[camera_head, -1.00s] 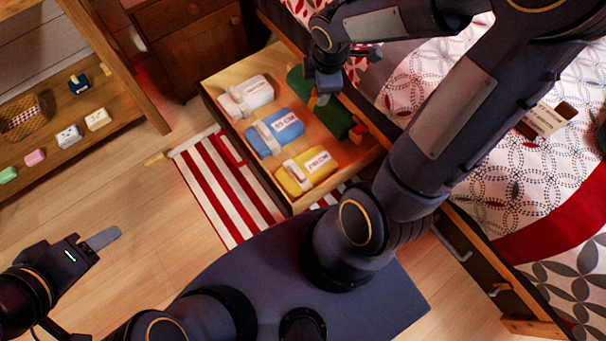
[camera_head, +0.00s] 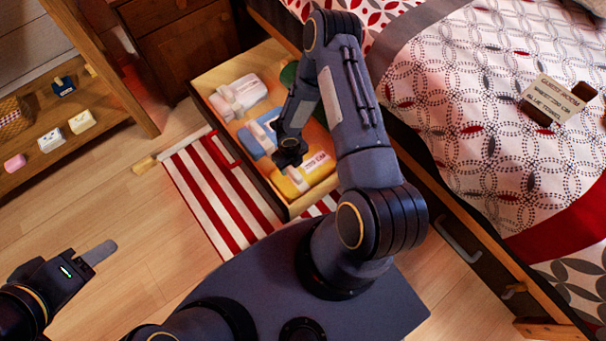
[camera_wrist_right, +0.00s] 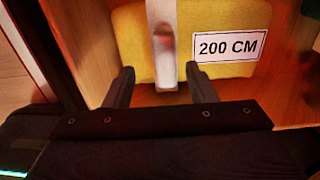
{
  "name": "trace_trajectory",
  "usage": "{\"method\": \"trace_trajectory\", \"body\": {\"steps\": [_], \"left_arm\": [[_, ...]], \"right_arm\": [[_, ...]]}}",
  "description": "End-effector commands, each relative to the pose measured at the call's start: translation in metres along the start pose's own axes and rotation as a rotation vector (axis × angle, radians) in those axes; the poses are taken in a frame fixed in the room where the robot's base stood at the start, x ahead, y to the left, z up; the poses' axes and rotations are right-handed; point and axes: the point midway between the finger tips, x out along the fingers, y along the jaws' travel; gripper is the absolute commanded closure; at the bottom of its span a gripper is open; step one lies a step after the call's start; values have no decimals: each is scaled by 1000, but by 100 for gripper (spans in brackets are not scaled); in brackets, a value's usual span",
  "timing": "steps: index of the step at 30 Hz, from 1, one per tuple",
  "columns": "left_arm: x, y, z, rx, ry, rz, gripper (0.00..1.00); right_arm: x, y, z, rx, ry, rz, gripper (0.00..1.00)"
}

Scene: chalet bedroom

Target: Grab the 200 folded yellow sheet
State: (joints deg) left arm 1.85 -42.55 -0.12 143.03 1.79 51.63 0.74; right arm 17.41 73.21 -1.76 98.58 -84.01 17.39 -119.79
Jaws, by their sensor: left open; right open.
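The folded yellow sheet (camera_head: 317,172) lies in the open drawer (camera_head: 284,209), at its near end. In the right wrist view the yellow sheet (camera_wrist_right: 207,22) has a white band (camera_wrist_right: 163,40) around it and a label (camera_wrist_right: 230,46) reading "200 CM". My right gripper (camera_wrist_right: 152,82) is open, its two fingers apart on either side of the band at the sheet's near edge. No grip on the sheet shows. In the head view my right gripper (camera_head: 291,160) is over the drawer and hides part of the sheets. My left gripper (camera_head: 98,252) is at the lower left, over the floor, away from the drawer.
A blue folded sheet (camera_head: 253,141) and a white one (camera_head: 243,92) lie farther back in the drawer. A green item (camera_head: 289,74) is partly hidden. The bed (camera_head: 470,95) with a label card stands at right. A shelf with small items is at left. A striped rug (camera_head: 205,190) lies beside the drawer.

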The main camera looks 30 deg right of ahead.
Motion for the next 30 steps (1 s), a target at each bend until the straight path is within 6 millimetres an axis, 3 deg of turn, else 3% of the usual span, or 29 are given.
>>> {"method": "trace_trajectory", "body": {"steps": [10,19,30], "left_arm": [[24,-11,12,0,0,0,49],[24,-11,12,0,0,0,49],[24,-11,12,0,0,0,49]], "right_arm": [[48,-6,-5,2,1,0,49],[51,-6,-5,4,0,-1,50],[51,-6,-5,4,0,-1,99]]}}
